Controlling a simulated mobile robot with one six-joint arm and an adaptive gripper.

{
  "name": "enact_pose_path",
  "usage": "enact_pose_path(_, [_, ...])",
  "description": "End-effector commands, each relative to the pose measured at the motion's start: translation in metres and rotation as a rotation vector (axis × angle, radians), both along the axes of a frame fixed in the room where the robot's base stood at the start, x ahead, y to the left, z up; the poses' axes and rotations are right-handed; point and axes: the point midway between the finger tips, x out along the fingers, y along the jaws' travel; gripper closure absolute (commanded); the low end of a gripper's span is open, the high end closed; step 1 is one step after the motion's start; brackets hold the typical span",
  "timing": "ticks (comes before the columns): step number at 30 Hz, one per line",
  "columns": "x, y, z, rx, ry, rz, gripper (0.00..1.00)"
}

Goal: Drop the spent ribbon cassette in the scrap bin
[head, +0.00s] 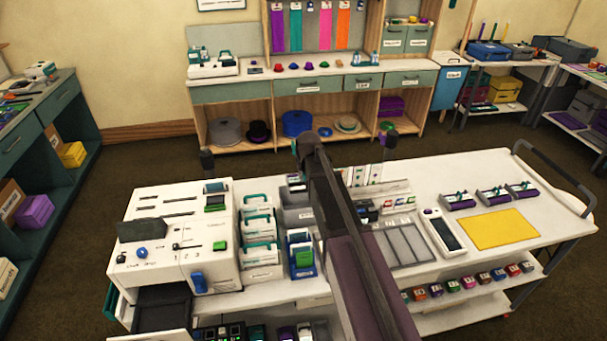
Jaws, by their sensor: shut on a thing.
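My gripper is not visible; my arm crosses the middle of the head view and hides part of the white bench. I cannot pick out the spent ribbon cassette. A white machine (185,238) stands at the bench's left, with a dark open compartment (163,306) low at its front. A blue container with a white label (453,76) stands on the floor at the back, beside the wooden shelving. It may be the scrap bin, but its label is too small to read.
White trays (259,256) with teal-edged items and a blue holder (303,262) stand right of the machine. A grey divided tray (402,246), a white handheld device (443,232) and a yellow mat (500,229) lie on the right. Dark floor (95,240) is open at left.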

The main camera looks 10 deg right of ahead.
Motion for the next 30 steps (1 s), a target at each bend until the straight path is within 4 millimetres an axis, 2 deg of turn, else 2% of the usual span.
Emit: enact_pose_path(30, [0.0, -0.002, -0.069, 0.0, 0.0, -0.002, 1.0])
